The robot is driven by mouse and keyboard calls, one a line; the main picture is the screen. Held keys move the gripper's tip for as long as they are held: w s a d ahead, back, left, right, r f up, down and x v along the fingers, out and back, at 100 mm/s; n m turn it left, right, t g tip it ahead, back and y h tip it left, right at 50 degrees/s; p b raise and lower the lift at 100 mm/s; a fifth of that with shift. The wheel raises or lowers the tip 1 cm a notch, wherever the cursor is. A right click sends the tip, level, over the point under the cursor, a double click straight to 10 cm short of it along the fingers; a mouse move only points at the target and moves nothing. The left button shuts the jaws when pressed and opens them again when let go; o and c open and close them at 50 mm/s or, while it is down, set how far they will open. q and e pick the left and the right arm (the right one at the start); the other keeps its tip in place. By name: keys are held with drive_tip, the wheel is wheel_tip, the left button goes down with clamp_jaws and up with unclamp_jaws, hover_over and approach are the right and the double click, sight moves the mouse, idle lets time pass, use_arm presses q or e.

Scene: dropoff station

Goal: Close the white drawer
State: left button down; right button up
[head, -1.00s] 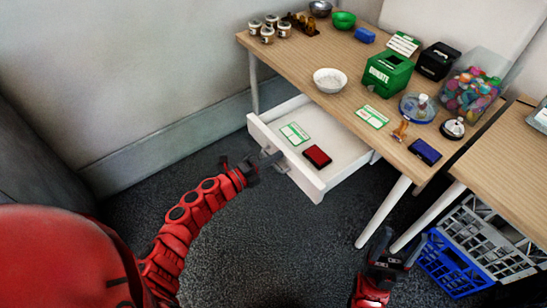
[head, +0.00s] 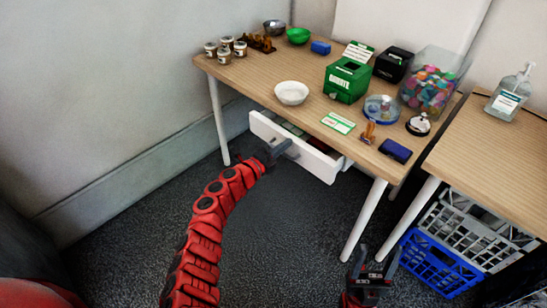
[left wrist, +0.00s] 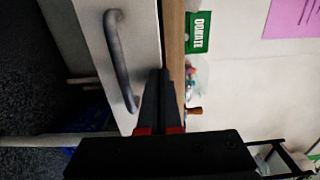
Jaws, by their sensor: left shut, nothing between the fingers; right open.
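The white drawer (head: 310,158) hangs under the wooden table in the head view. It is partly open, with a narrow strip of its inside showing between its front and the table edge. Its front and grey handle (left wrist: 122,60) also show in the left wrist view. My left gripper (head: 274,150) is shut and empty, at the drawer front by the handle. In the left wrist view its fingers (left wrist: 160,95) lie beside the handle, against or very near the front; contact is hard to tell. My right gripper (head: 373,265) is open and empty, low near the table's front leg.
The table (head: 255,75) carries a white bowl (head: 291,93), a green donation box (head: 347,80), a jar of colourful balls (head: 430,80) and a blue wallet (head: 396,150). Blue and grey crates (head: 440,262) stand under the right table. Floor is clear in front of the drawer.

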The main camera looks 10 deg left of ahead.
use_arm(q)
drive_tip(key=shift+x, duration=1.05)
